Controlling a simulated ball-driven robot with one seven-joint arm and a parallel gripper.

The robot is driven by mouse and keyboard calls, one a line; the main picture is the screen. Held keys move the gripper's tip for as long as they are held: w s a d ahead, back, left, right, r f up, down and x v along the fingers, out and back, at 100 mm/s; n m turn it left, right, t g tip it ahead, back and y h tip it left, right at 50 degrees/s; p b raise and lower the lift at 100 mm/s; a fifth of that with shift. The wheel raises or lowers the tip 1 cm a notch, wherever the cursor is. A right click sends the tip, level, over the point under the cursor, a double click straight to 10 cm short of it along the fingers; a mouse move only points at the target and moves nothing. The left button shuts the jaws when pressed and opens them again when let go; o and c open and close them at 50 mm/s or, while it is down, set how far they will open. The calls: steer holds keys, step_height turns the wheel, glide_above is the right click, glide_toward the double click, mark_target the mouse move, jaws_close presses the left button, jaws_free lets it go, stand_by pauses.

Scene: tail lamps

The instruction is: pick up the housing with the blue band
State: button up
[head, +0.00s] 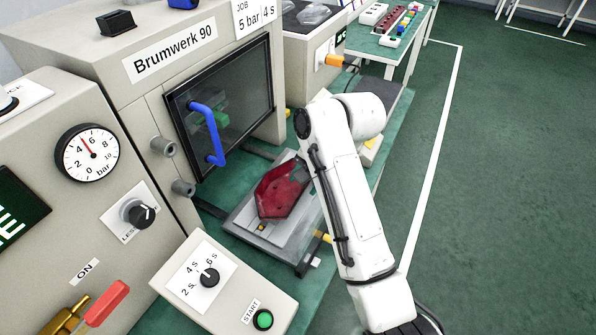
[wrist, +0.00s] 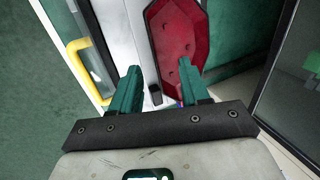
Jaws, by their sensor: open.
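A dark red, many-sided lamp part (head: 283,190) lies on a grey fixture plate (head: 244,236) in front of the machine door. The red part also shows in the wrist view (wrist: 180,45). I cannot make out a blue band on it; only a tiny blue-violet spot shows near my right finger. My gripper (wrist: 158,82) has two green fingers spread apart with nothing held between them. In the wrist view the right finger overlaps the red part's near end, and the left finger is over the pale plate. Whether either touches is unclear. My arm hides the gripper in the head view.
The Brumwerk machine has a dark door (head: 225,100) with a blue handle (head: 207,135). A control box (head: 225,282) with a knob and green button stands at the front. A yellow handle (wrist: 78,60) is beside my left finger. A far table (head: 385,42) carries several coloured parts. Floor at right is clear.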

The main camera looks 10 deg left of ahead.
glide_above(297, 200)
steer(key=d, duration=0.1)
step_height(297, 200, down, 5)
steer(key=shift+d+p+x, duration=0.15)
steer(key=shift+p+x, duration=0.05)
steer(key=shift+x, duration=1.15)
steer(key=shift+d+p+x, duration=0.1)
steer(key=shift+p+x, duration=0.1)
steer(key=shift+x, duration=1.15)
steer(key=shift+f, duration=0.25)
steer(key=shift+c, duration=0.3)
steer(key=shift+s+f, duration=0.1)
steer(key=c, duration=0.7)
steer(key=shift+d, duration=0.1)
jaws_close()
